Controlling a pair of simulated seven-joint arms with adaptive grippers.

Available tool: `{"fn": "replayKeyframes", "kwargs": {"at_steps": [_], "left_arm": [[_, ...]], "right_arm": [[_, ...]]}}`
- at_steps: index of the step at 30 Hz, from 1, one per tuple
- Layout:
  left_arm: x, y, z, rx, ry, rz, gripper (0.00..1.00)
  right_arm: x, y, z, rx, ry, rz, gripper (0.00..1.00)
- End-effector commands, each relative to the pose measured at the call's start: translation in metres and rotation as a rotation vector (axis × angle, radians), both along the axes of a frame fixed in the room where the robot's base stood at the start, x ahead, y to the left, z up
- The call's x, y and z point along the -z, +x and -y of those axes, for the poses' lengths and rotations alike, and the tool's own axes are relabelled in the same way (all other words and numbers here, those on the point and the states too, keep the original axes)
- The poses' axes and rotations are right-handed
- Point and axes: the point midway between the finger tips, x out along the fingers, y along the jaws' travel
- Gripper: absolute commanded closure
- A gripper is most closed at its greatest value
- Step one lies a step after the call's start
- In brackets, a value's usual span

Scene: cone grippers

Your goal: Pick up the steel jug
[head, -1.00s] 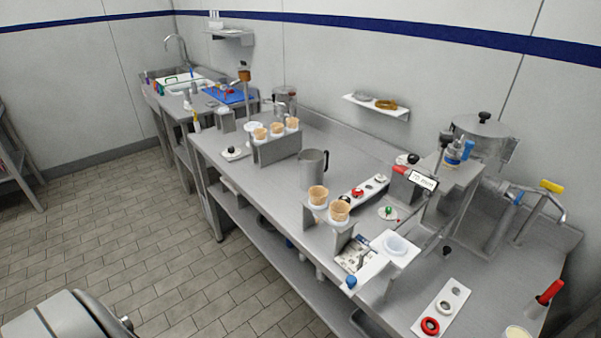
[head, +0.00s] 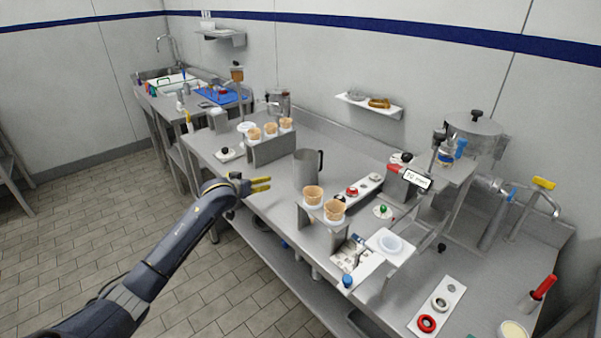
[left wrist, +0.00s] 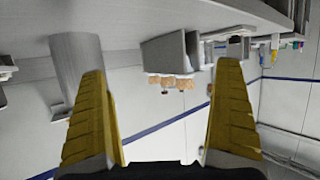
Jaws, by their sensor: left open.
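The steel jug (head: 306,167) stands upright on the steel counter, with its dark handle on the right side. My left gripper (head: 262,184) is at the counter's front edge, to the left of the jug and apart from it. In the left wrist view the picture is upside down. There the two yellow fingers of my left gripper (left wrist: 160,115) are wide apart with nothing between them. The jug (left wrist: 78,62) shows behind the left finger, which hides part of it. My right gripper is not in view.
A steel holder with cones (head: 270,150) stands behind my left gripper. A smaller cone stand (head: 322,215) is in front of the jug. A switch panel (head: 362,187) lies to the jug's right. The counter (head: 280,205) is bare between my gripper and the jug.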

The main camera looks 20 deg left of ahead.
Motion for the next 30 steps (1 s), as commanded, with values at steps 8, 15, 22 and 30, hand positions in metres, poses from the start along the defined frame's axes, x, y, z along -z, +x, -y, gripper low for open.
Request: {"fn": "replayKeyframes", "kwargs": {"at_steps": [8, 15, 22, 30], "left_arm": [[-0.089, 0.014, 0.124, 0.214, -0.013, 0.034, 0.0], [-0.106, 0.016, 0.155, 0.273, -0.008, 0.034, 0.0], [-0.093, 0.047, 0.16, 0.273, -0.008, 0.032, 0.0], [-0.077, 0.085, 0.166, 0.272, -0.009, 0.033, 0.0]], "right_arm": [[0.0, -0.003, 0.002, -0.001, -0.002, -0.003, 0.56], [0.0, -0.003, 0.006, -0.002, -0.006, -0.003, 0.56], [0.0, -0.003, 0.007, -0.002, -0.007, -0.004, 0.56], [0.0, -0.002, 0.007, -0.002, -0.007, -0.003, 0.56]]}}
